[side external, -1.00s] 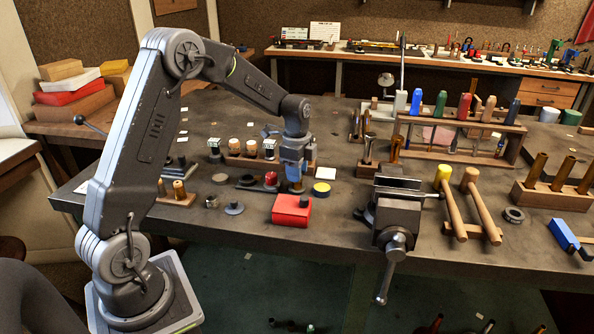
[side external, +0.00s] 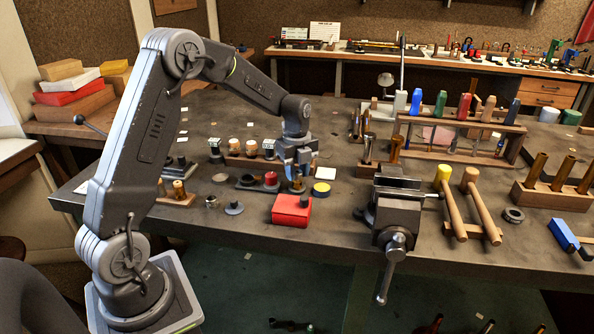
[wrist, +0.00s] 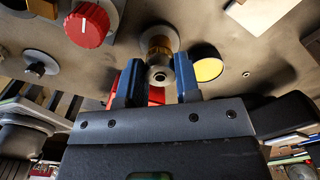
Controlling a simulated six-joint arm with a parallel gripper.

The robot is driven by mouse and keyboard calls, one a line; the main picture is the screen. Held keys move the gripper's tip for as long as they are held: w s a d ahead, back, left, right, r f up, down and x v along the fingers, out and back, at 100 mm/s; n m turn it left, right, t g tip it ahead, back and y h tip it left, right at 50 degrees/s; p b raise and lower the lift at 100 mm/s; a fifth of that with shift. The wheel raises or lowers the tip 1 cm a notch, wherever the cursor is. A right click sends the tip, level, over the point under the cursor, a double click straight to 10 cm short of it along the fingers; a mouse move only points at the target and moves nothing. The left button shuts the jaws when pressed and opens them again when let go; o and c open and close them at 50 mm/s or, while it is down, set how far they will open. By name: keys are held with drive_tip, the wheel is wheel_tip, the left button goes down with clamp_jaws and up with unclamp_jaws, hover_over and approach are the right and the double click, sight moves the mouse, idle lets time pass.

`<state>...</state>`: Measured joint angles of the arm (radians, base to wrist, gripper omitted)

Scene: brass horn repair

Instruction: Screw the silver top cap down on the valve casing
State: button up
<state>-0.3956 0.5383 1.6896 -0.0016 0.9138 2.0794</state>
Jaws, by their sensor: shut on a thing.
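The brass valve casing (wrist: 157,42) stands on the bench between my fingers in the wrist view. In the side external view its brass body (side external: 297,184) shows just below my gripper. The silver top cap (wrist: 158,76) is a small round piece with a dark hole at the casing's near end. My gripper (wrist: 158,88) has its two blue fingers on either side of the cap and is shut on it. In the side external view my gripper (side external: 299,170) points down over the casing. The seam between cap and casing is too small to read.
A red block (side external: 291,210) stands in front of the casing. A yellow-topped tin (side external: 321,188) is close on its right and a red knob (side external: 270,179) on its left. A vise (side external: 397,205) is further right. Several small parts lie to the left.

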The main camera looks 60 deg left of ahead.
drive_tip(key=o, duration=1.1)
drive_tip(key=shift+o, duration=0.4)
drive_tip(key=shift+o, duration=1.1)
drive_tip(key=shift+r, duration=0.1)
drive_tip(key=shift+r, duration=3.35)
drive_tip(key=shift+r, duration=0.1)
